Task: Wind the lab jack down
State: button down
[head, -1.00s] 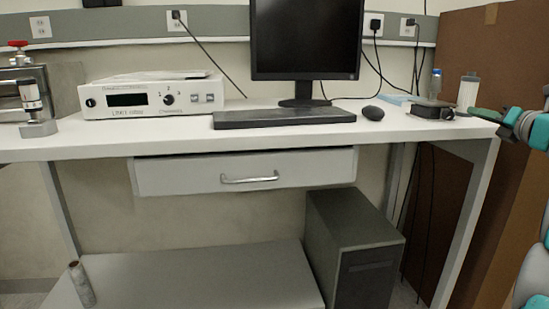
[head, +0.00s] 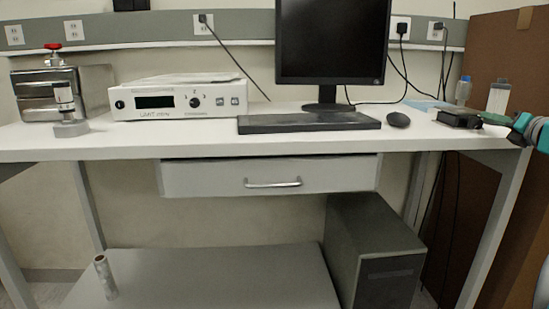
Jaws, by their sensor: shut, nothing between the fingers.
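I cannot make out a lab jack for certain. A low dark block-like device (head: 459,119) sits at the right end of the bench and may be it; its details are too small to tell. My gripper (head: 490,118) comes in from the right edge just beside that device, at about bench-top height.
The white bench (head: 300,143) holds a metal chamber (head: 45,95), a white instrument (head: 178,98), a monitor (head: 330,42), a keyboard (head: 308,123), a mouse (head: 398,119) and a clear bottle (head: 463,90). A computer tower (head: 372,250) stands below. A brown panel (head: 505,200) closes the right side.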

jog(key=shift+a+f+b, duration=0.2)
jog(key=shift+f+b, duration=0.1)
jog(key=shift+b, duration=0.1)
dwell(0.5)
jog(key=shift+a+r+b, duration=0.15)
jog(key=shift+a+b, duration=0.05)
jog(key=shift+b, duration=0.35)
dwell(0.5)
jog(key=shift+d+r+p, duration=0.15)
jog(key=shift+r+p, duration=0.2)
jog(key=shift+p, duration=0.05)
jog(key=s+b, duration=0.2)
jog(key=s, duration=0.4)
jog(key=shift+d, duration=0.3)
jog(key=shift+s+r, duration=0.1)
